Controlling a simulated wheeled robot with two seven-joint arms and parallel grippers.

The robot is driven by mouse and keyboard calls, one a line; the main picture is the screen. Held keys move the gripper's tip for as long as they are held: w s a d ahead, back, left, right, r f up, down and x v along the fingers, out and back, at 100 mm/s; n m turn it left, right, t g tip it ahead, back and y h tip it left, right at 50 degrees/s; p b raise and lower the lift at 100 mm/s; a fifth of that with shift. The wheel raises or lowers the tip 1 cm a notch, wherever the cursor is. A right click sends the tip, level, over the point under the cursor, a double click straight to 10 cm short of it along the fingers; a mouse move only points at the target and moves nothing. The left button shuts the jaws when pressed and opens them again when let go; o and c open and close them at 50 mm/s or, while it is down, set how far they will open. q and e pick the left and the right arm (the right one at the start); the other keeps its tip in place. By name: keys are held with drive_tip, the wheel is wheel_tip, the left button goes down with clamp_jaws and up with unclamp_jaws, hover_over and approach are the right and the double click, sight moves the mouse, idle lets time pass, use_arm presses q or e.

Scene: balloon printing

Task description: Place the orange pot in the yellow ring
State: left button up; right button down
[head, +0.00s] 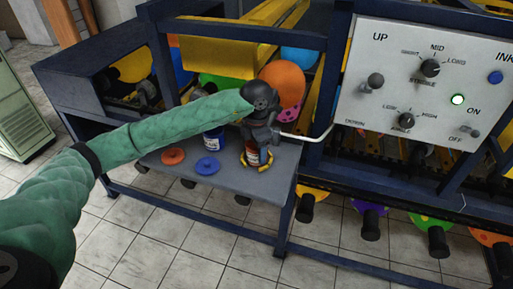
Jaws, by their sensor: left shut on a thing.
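The orange pot (252,157), a small jar that looks dark red-orange with a pale label, is upright at the right part of the grey shelf. My left gripper (259,138) is above it, shut on its upper part, and hides its top. The yellow ring (257,167) lies on the shelf around the pot's lower part. I cannot tell whether the pot's base touches the shelf. My right gripper is not in view.
A blue pot (213,141) stands to the left on the grey shelf (225,187). An orange disc (173,156) and a blue disc (207,166) lie on it. A white bent rod (309,137) is close right of my gripper. A control panel (430,85) stands at the right.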

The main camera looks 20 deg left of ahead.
use_arm(q)
drive_tip(key=shift+f, duration=0.1)
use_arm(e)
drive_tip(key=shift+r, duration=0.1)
use_arm(q)
drive_tip(key=o, duration=1)
drive_tip(key=shift+o, duration=0.6)
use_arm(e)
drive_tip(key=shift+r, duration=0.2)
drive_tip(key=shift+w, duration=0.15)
use_arm(q)
drive_tip(key=shift+r, duration=0.6)
wheel_tip(320, 180, up, 11)
drive_tip(key=b, duration=0.5)
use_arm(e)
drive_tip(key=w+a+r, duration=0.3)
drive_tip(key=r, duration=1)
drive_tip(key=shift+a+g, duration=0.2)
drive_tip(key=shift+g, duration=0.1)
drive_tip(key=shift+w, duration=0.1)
